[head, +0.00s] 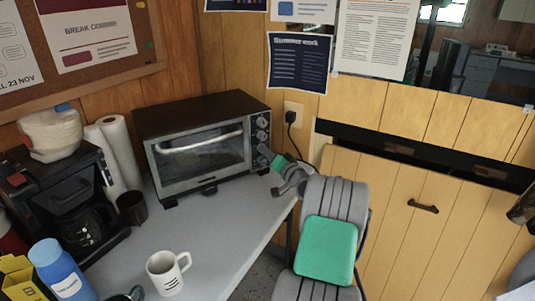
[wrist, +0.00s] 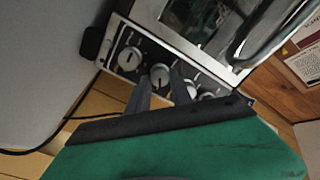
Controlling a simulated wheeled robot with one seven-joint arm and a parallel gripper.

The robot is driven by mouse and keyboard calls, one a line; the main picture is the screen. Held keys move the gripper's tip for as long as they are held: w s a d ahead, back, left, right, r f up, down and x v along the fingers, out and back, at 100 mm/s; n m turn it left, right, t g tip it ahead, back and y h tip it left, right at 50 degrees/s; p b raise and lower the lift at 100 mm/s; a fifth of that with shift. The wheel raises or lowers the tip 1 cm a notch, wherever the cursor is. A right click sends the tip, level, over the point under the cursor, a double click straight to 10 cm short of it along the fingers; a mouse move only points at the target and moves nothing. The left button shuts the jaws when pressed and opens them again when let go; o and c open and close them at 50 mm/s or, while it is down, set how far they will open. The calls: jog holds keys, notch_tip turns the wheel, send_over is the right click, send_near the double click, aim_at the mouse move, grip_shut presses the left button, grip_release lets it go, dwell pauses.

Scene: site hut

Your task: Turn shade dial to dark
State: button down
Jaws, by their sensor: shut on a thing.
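The toaster oven (head: 205,143) stands on the grey table, with a column of round silver dials on the right of its front. The upper dial (head: 262,122) shows in the head view; my gripper (head: 272,161) is at the lower dials and hides part of them. In the wrist view the oven front lies sideways. My gripper's fingers (wrist: 160,80) straddle the second dial from the bottom (wrist: 160,72) and are shut on it. The bottom dial (wrist: 129,57) is free beside them. Labels are too small to read, so I cannot tell which is the shade dial or its setting.
A wall socket with a black plug (head: 291,116) and cord is right of the oven. A white mug (head: 168,272), blue bottle (head: 62,270), coffee maker (head: 75,195) and paper rolls (head: 118,150) stand on the left of the table (head: 225,235). Its middle is clear.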

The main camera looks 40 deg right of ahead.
jog(key=c, duration=1.1)
grip_release()
jog(key=shift+c, duration=0.2)
jog(key=s+a, duration=0.1)
jog(key=s, duration=0.6)
jog(key=shift+s+a, duration=0.15)
jog(key=shift+s, duration=0.25)
